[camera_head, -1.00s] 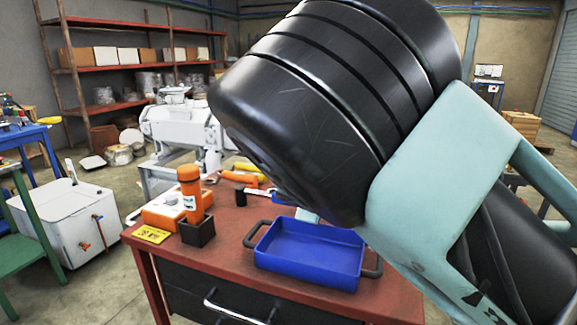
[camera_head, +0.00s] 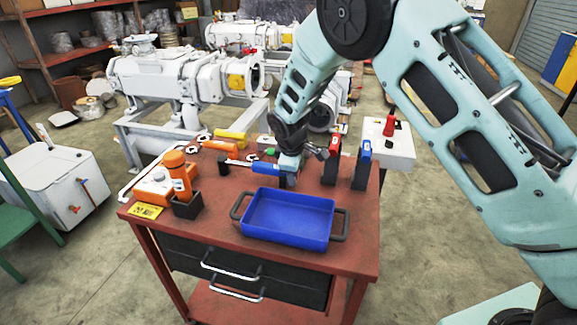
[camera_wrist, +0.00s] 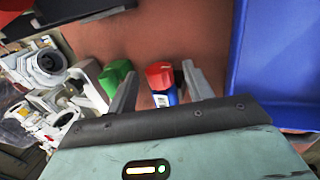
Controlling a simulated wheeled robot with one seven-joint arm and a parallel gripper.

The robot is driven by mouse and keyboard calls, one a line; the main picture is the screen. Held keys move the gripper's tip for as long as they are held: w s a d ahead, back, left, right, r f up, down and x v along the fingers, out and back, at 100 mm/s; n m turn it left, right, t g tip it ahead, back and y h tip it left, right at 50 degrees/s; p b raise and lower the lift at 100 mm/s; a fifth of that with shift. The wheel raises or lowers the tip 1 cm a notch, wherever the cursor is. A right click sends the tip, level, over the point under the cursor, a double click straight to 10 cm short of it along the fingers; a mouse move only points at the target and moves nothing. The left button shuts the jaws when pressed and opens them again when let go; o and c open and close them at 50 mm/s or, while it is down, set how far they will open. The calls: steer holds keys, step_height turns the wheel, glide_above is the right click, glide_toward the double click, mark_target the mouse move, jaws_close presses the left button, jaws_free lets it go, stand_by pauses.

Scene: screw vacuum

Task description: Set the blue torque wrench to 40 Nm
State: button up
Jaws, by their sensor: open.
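A blue handle-like piece (camera_head: 265,168) lies on the red bench, directly left of my gripper (camera_head: 290,178) in the head view. It may be the torque wrench; its scale cannot be read. In the wrist view, my gripper (camera_wrist: 160,88) is open, with its two grey fingers apart. A blue piece with a red end (camera_wrist: 160,76) and a pale label shows between the fingers, nearer the right one. I cannot tell whether it is the same piece, or whether a finger touches it.
A blue tray (camera_head: 248,228) stands close in front of my gripper. Upright tools with red (camera_head: 333,150) and blue (camera_head: 365,153) tops stand to the right. An orange bottle (camera_head: 177,175) stands left. A green block (camera_wrist: 116,74) is beyond the left finger.

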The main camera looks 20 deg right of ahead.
steer(key=g+p, duration=0.1)
steer(key=g+y+p, duration=0.1)
steer(key=g+p, duration=0.1)
steer(key=p, duration=0.1)
steer(key=shift+w+d+r+y, duration=0.2)
steer(key=shift+w+r+y, duration=0.1)
steer(key=shift+y, duration=0.1)
steer(key=shift+r+b, duration=0.2)
steer(key=shift+b, duration=0.15)
step_height(320, 180, up, 16)
steer(key=b, duration=0.3)
steer(key=s+a+m+b, duration=0.1)
steer(key=s+a, duration=0.3)
steer(key=s, duration=0.9)
steer(key=s+a+m+y+b, duration=0.1)
steer(key=s+a, duration=0.4)
steer(key=s, duration=0.9)
steer(key=shift+r+m, duration=0.3)
steer(key=shift+r, duration=0.05)
steer(key=shift+s+a, duration=0.1)
steer(key=s+d+f+m, duration=0.1)
steer(key=s+d, duration=0.1)
steer(key=s, duration=0.5)
steer(key=s+d+f, duration=0.1)
steer(key=s+d, duration=0.1)
steer(key=s, duration=0.5)
steer(key=shift+s+f+m, duration=0.15)
steer(key=shift+f+m, duration=0.25)
